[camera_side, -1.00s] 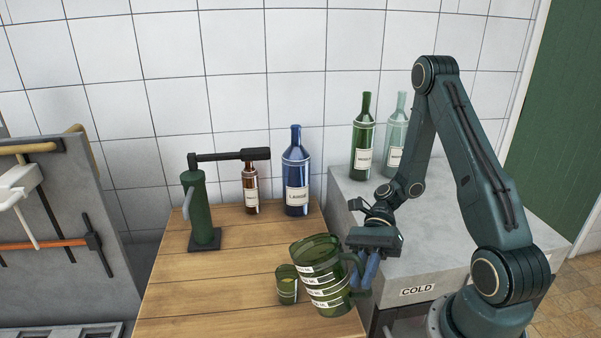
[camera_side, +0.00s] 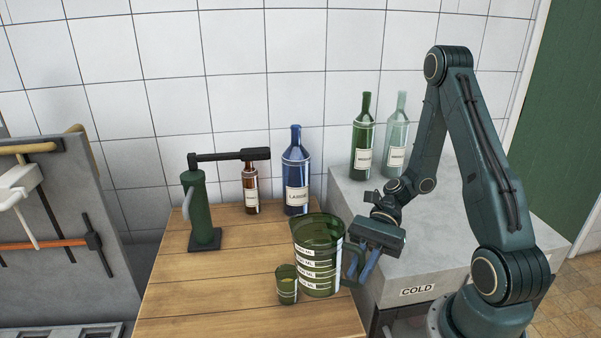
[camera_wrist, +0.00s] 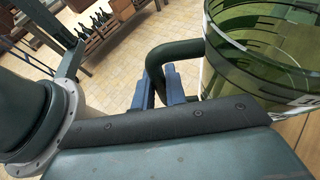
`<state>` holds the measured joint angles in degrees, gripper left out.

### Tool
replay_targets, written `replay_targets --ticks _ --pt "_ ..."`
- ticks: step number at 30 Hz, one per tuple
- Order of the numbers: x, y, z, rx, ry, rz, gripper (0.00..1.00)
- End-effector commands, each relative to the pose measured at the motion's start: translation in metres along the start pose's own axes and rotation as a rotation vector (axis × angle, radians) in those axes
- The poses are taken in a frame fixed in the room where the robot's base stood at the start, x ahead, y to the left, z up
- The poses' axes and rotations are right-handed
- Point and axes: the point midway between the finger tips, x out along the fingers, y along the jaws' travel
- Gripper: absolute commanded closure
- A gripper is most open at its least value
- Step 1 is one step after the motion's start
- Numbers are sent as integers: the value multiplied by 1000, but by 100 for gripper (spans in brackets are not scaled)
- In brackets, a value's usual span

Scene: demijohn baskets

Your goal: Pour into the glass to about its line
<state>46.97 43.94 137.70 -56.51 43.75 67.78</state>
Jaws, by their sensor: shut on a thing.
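A large green glass jug (camera_side: 318,258) with white label bands is nearly upright at the front right of the wooden table. It also shows in the wrist view (camera_wrist: 262,50), at the upper right. My gripper (camera_side: 364,268) is shut on the jug's handle, with its blue fingers around it; the wrist view shows the fingers (camera_wrist: 172,88) at the handle. I cannot tell whether the jug's base touches the table. A small green glass (camera_side: 287,284) stands just left of the jug, close to it. It seems to hold some yellowish liquid, and its line is too small to make out.
A blue bottle (camera_side: 296,172), a brown bottle (camera_side: 251,190) and a green corking device (camera_side: 203,215) stand at the table's back. Two green bottles stand on the grey counter (camera_side: 440,259). The table's front left is clear.

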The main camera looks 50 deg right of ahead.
Motion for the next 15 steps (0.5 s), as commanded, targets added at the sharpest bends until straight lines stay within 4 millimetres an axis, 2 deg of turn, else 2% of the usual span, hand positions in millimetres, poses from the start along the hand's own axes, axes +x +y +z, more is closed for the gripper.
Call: replay_targets --ticks 6,15 --pt "3 -4 -7 -58 -2 -24 100" --pt "3 -4 -7 -62 -1 -25 100"
